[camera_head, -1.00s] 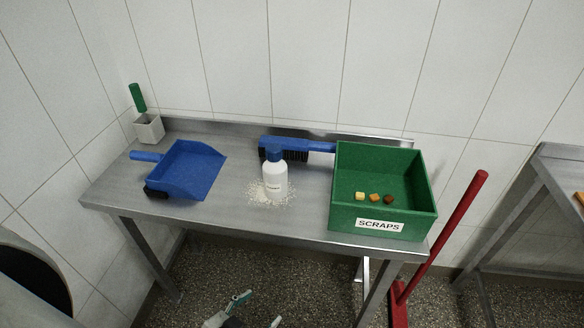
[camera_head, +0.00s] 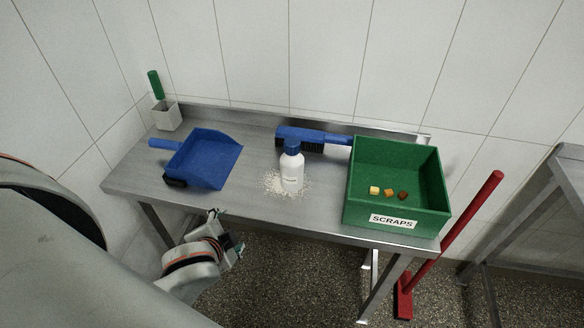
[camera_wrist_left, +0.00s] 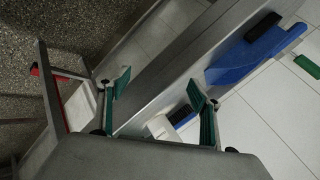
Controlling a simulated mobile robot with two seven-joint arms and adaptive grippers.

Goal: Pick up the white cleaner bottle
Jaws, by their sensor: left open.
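The white cleaner bottle (camera_head: 291,174) with a blue cap stands upright on the metal table (camera_head: 257,206), amid a patch of pale crumbs (camera_head: 272,184). My left gripper (camera_head: 228,233) is just off the table's front edge, to the left of and nearer than the bottle, and apart from it. In the left wrist view its green-padded fingers (camera_wrist_left: 160,92) are spread with nothing held between them. A pale block shows beyond the fingers there, but I cannot tell if it is the bottle. My right gripper is not in view.
A blue dustpan (camera_head: 209,160) lies left of the bottle. A blue brush (camera_head: 313,138) lies behind it. The green SCRAPS box (camera_head: 400,208) with several small pieces stands right. A grey holder (camera_head: 166,116) with a green handle is back left. A red-handled tool (camera_head: 455,235) leans at the right.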

